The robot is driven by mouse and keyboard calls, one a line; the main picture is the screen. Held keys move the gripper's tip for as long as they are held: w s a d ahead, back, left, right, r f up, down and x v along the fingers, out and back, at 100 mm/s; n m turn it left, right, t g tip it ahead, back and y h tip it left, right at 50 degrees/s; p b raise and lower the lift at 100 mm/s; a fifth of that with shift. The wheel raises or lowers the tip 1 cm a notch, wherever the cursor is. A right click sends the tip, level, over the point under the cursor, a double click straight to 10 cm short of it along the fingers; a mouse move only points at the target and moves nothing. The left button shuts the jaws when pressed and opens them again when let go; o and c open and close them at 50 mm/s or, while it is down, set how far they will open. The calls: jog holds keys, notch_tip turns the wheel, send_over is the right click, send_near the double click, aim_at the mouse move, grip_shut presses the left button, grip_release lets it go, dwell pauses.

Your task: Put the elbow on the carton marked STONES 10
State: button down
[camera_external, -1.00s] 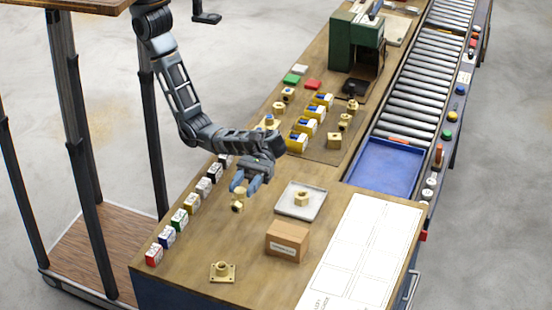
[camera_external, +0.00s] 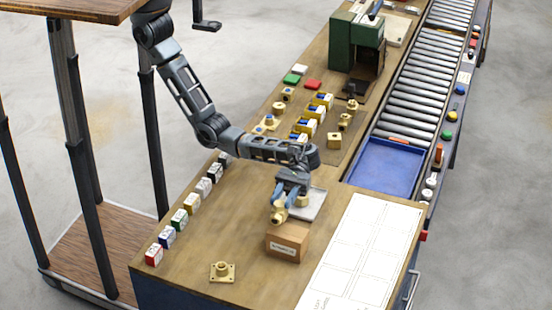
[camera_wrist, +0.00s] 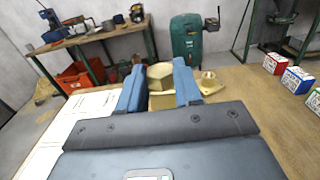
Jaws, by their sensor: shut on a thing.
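My gripper (camera_external: 284,203) is shut on a brass elbow (camera_external: 279,212) and holds it above or at the back top edge of the cardboard carton (camera_external: 285,244); I cannot tell whether they touch. The carton has a white label on its front, too small to read. In the wrist view the elbow (camera_wrist: 160,77) sits between the blue fingers of my gripper (camera_wrist: 160,90). The carton's top shows only in small part below the elbow there, if at all.
A grey tray (camera_external: 313,207) with a brass fitting stands just behind the carton. A flanged brass fitting (camera_external: 222,271) lies front left. Several small coloured boxes (camera_external: 191,202) line the left edge. A white marked sheet (camera_external: 362,250) lies to the right.

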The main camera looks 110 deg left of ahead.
aim_at(283, 207)
notch_tip(283, 207, down, 3)
jog(key=b, duration=0.3)
jog(key=shift+f, duration=0.15)
jog(key=c, duration=0.6)
grip_release()
jog(key=a+p, duration=0.5)
jog(key=a, duration=0.7)
